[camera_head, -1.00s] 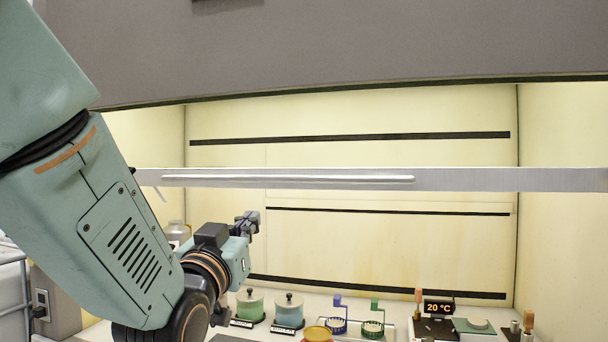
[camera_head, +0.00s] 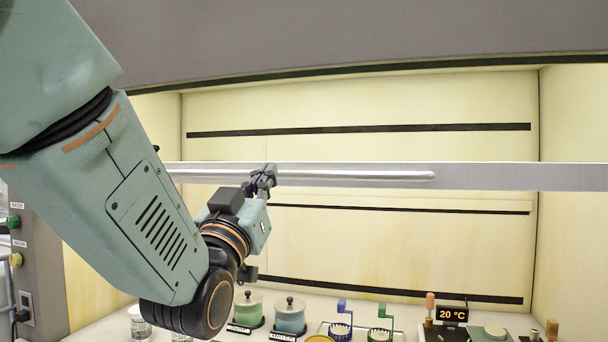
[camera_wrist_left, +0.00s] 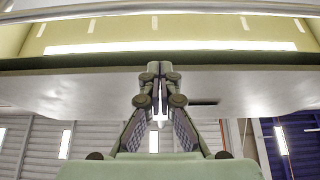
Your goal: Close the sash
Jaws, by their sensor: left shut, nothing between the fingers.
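The sash's metal bottom rail (camera_head: 520,177) spans the fume hood opening at mid-height in the head view, with open space below it. A long bright handle bar (camera_head: 360,176) runs along the rail. My left gripper (camera_head: 265,178) overlaps the handle near its left part. I cannot tell whether it touches. In the left wrist view the fingers of my left gripper (camera_wrist_left: 157,80) are together with nothing between them. A pale metal bar (camera_wrist_left: 160,9) crosses the top of that view, beyond the fingertips. My right gripper is in neither view.
Below the sash, the bench holds a green jar (camera_head: 248,309), a blue jar (camera_head: 290,316), blue and green racks, and a 20 °C display (camera_head: 452,314). A grey hood panel (camera_head: 350,40) hangs above. A side post with knobs (camera_head: 35,260) stands at left.

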